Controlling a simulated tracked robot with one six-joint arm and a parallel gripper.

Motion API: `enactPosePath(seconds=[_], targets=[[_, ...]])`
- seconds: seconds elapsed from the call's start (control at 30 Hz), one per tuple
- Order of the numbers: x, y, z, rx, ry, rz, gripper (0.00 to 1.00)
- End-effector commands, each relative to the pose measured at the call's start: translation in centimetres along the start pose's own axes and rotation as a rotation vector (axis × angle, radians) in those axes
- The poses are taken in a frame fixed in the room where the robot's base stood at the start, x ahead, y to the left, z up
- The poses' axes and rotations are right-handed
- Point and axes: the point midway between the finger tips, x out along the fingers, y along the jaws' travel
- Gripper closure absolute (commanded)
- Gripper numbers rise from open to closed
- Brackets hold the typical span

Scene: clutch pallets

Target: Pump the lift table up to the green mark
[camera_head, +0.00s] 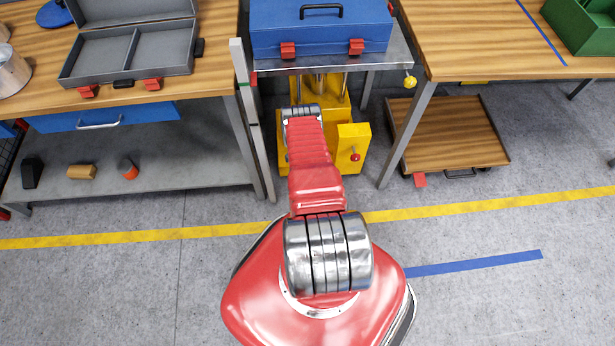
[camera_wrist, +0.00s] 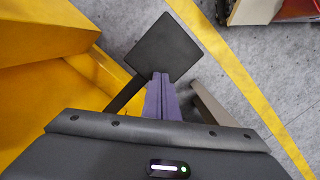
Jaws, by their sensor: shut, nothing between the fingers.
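The lift table has a grey metal top (camera_head: 345,62) on a yellow base (camera_head: 352,140). A small red tab (camera_head: 254,79) shows at the table's left edge beside the post. In the wrist view a square black pedal plate (camera_wrist: 165,46) sits on a dark lever beside the yellow base. My gripper (camera_wrist: 161,76) is shut and empty, with its fingertips over the pedal's near edge. I cannot tell whether they touch. My arm hides the gripper and pedal in the head view.
A blue toolbox (camera_head: 320,28) stands on the lift table. A workbench (camera_head: 215,75) with an open grey case (camera_head: 130,45) stands left, another bench (camera_head: 500,40) right. A low wooden-topped trolley (camera_head: 450,130) is under the right bench.

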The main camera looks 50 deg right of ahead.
Motion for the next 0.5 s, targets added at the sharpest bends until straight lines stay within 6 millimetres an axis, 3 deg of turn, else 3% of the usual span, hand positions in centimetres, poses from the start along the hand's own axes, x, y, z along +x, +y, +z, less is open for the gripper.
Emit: enactPosePath(seconds=[0.5], targets=[[-5.0, 0.0, 0.0, 0.000, -0.002, -0.001, 1.00]])
